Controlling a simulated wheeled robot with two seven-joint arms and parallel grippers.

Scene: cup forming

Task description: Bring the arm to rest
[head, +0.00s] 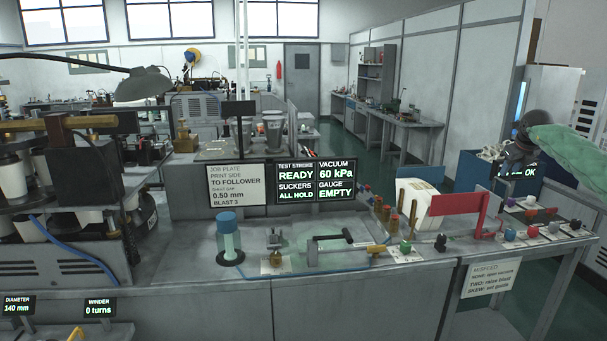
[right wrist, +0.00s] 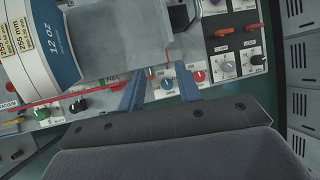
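My right arm comes in from the right edge of the head view in a green sleeve. A grey block (right wrist: 120,40) and a white and blue part marked 12 oz (right wrist: 62,55) lie beyond the fingertips. My left gripper is not in view.
Below the right gripper is a panel of coloured knobs (head: 530,222). A white holder (head: 415,203) and a red plate (head: 455,203) stand left of it. The display (head: 297,183) reads READY, ALL HOLD, 60 kPa, EMPTY. The grey bench front (head: 350,305) is clear.

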